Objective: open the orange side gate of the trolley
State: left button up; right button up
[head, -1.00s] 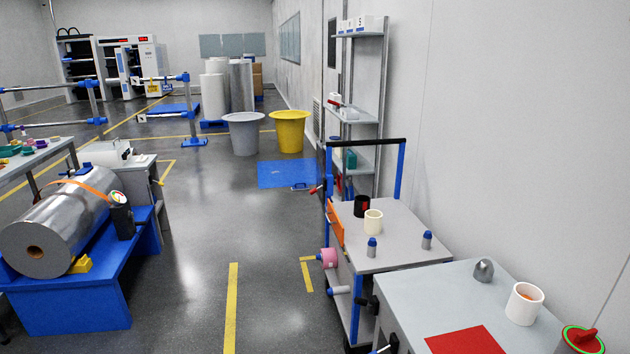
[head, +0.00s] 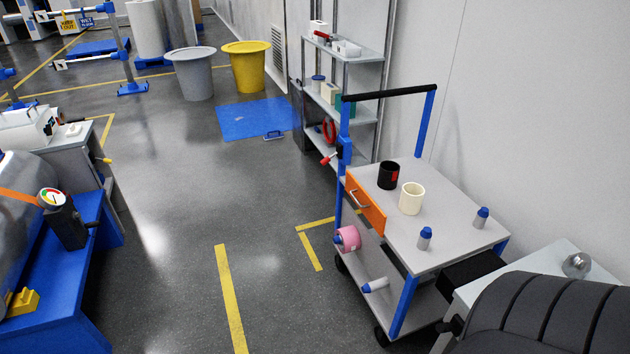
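The trolley (head: 450,222) stands right of the middle in the head view, with a grey top, blue posts and a black push bar (head: 390,92). Its orange side gate (head: 367,206) is an upright panel along the left edge of the top, toward the far end. It appears closed, flush with that side. A pale bar handle (head: 357,197) is on its outer face. A red-tipped lever (head: 329,158) sits by the far left post. Neither of my grippers shows in the head view.
A black mug (head: 388,175), a cream cup (head: 411,198) and two blue-capped bottles stand on the trolley top. The aisle floor (head: 180,200) left of the trolley is clear.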

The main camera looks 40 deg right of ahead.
aim_at(373, 214)
jog(key=i+z, duration=0.45)
jog(key=i+j+z, duration=0.25)
jog(key=z, duration=0.15)
jog(key=i+j+z, duration=0.3)
jog(key=z, duration=0.15)
jog(key=i+j+z, duration=0.2)
jog(key=z, duration=0.2)
jog(key=i+j+z, duration=0.15)
jog(key=j+z, duration=0.25)
jog(key=i+j+z, duration=0.1)
jog(key=j+z, duration=0.7)
jog(key=i+j, duration=0.05)
jog(key=j, duration=0.05)
